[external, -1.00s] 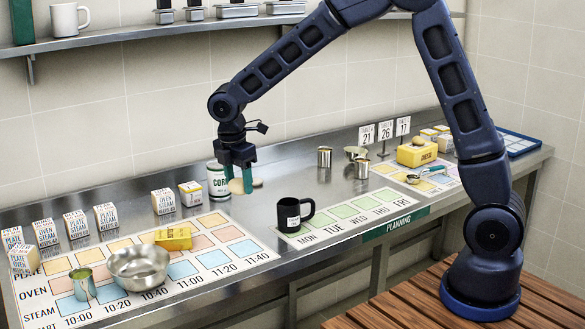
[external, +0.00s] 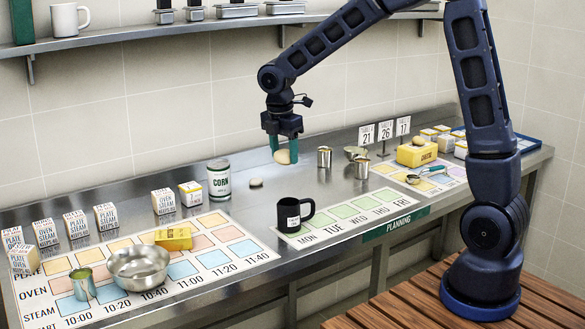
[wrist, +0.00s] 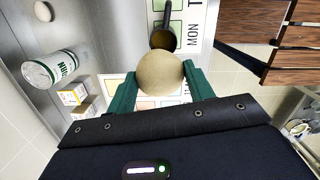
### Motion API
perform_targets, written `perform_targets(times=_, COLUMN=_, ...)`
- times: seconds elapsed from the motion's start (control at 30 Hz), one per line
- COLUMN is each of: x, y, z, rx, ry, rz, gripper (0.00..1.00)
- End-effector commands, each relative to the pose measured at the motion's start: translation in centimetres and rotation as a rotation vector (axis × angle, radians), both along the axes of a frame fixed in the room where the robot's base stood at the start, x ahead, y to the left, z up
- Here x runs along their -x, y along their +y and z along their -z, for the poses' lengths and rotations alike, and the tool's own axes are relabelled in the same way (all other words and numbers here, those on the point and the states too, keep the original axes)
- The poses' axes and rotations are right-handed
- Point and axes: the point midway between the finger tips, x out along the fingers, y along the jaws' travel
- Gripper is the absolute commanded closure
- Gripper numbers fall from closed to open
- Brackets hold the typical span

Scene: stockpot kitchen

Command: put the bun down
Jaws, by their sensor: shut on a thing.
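A round tan bun (external: 284,156) is held between the green fingers of my gripper (external: 284,148), raised above the steel counter in the external view. In the wrist view the bun (wrist: 161,73) sits between the two fingertips (wrist: 160,84), both touching its sides. A second, smaller-looking bun (external: 256,182) lies on the counter between the corn can and the black mug. It also shows at the upper left of the wrist view (wrist: 43,11).
The black mug (external: 291,215) stands on the planning mat (external: 352,232). The corn can (external: 219,179) stands to the left, near the wall. Small metal cans (external: 324,158) stand right of the gripper. A steel bowl (external: 139,267) and yellow box (external: 174,238) are on the left mat.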

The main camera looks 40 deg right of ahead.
Motion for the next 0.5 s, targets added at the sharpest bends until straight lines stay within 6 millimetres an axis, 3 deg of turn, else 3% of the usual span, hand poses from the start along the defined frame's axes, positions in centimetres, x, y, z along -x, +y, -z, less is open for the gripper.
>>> perform_targets(times=0.03, x=0.2, y=-1.8, z=-0.1, rx=0.000, ry=-0.001, rz=0.008, gripper=0.70)
perform_targets(times=0.2, x=1.0, y=-6.8, z=-0.1, rx=0.000, ry=-0.001, rz=0.009, gripper=0.70)
perform_targets(times=0.5, x=3.4, y=-14.4, z=0.1, rx=0.004, ry=-0.002, rz=0.013, gripper=0.70)
